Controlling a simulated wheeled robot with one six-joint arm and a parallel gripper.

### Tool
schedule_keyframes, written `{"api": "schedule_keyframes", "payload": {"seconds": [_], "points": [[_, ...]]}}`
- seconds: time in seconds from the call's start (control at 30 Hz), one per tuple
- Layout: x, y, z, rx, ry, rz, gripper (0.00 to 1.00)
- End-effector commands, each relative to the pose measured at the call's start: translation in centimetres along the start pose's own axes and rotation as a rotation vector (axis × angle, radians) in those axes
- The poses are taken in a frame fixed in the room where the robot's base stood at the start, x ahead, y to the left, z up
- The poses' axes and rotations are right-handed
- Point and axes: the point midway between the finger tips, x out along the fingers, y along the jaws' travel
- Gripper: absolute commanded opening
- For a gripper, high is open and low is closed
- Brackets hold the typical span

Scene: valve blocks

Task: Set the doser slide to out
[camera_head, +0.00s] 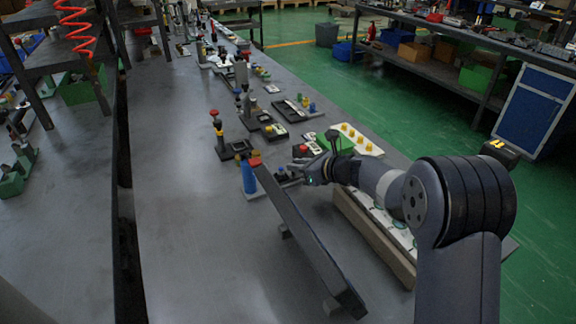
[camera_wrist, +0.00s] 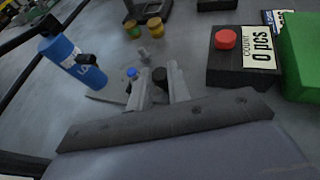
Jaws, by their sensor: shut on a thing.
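In the wrist view, the two grey fingers of my gripper (camera_wrist: 160,88) are close together around a small black knob (camera_wrist: 159,75), which seems to be the doser slide's handle. A small blue knob (camera_wrist: 131,72) stands just left of it, beside the left finger. A flat grey plate (camera_wrist: 103,97) shows at the left, partly hidden by the finger. In the head view, my gripper (camera_head: 302,172) is low over the bench, beside the blue knob (camera_head: 281,170). My gripper hides most of the slide there, so its position cannot be read.
A blue lettered cylinder (camera_wrist: 72,62) stands left of my gripper. A black counter box (camera_wrist: 243,62) with a red button and a green block (camera_wrist: 302,55) are at the right. A long dark sloping rail (camera_head: 305,235) lies in front.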

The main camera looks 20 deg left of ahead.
Motion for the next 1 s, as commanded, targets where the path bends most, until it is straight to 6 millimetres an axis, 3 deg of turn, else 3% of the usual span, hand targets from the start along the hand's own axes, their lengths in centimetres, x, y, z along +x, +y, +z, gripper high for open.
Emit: {"api": "schedule_keyframes", "payload": {"seconds": [0.23, 0.27, 0.37, 0.67, 0.77, 1.0], "points": [[-0.2, -0.5, 0.0, -0.001, -0.001, -0.011, 0.00], [-0.2, -0.5, 0.0, -0.001, -0.001, -0.011, 0.18], [-0.2, -0.5, 0.0, -0.001, -0.001, -0.011, 0.26], [-0.4, -0.4, 0.0, 0.000, -0.001, -0.009, 0.27], [-1.4, -0.4, 0.0, 0.000, -0.001, -0.009, 0.27], [-6.2, -0.4, 0.0, 0.001, -0.001, -0.012, 0.27]]}}
